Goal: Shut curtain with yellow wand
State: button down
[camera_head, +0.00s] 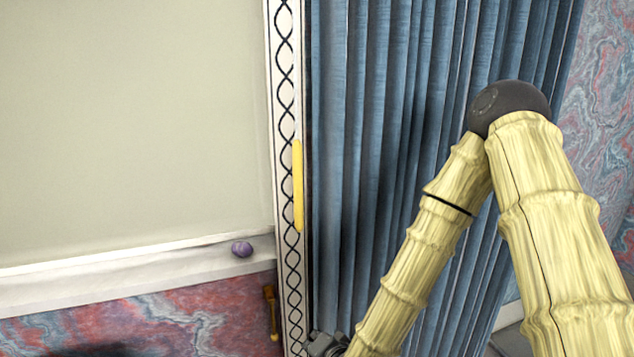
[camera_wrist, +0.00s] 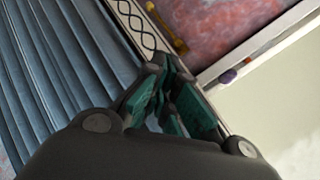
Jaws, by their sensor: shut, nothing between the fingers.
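The blue pleated curtain (camera_head: 350,130) hangs at the right of the window in the head view; it also shows at the left of the wrist view (camera_wrist: 40,80). Its edge has a white trim band (camera_head: 285,80) with a black twisted pattern. The yellow wand (camera_head: 298,185) is upright along this band in the head view. I cannot make it out in the wrist view. My gripper (camera_wrist: 168,75) has dark green fingers, shut and empty, in front of the trim band. In the head view only a grey part near my wrist shows at the bottom edge, below the wand.
A pale window panel or blind (camera_head: 130,120) fills the left, above a white sill (camera_head: 130,278). A small purple ball-like thing (camera_head: 242,249) lies on the sill. A brown and yellow fitting (camera_head: 271,312) is on the marbled wall (camera_head: 180,320) beside the trim.

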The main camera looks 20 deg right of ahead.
jog(key=w+d+r+m+t+h+p, duration=0.1)
jog(key=w+d+r+m+t, duration=0.15)
jog(key=r, duration=0.85)
jog(key=w+d+r+m+t+h+p, duration=0.1)
jog(key=w+r+m+t, duration=0.15)
jog(key=r, duration=0.75)
jog(key=w+d+r+m+t+h+p, duration=0.1)
jog(key=w+d+r+m+t, duration=0.2)
jog(key=r, duration=0.8)
jog(key=w+g+p, duration=0.1)
jog(key=w+p, duration=0.1)
jog(key=w, duration=0.7)
jog(key=shift+w+a+f+m+p, duration=0.2)
jog(key=shift+a+m+p, duration=0.1)
jog(key=shift+m+p, duration=0.1)
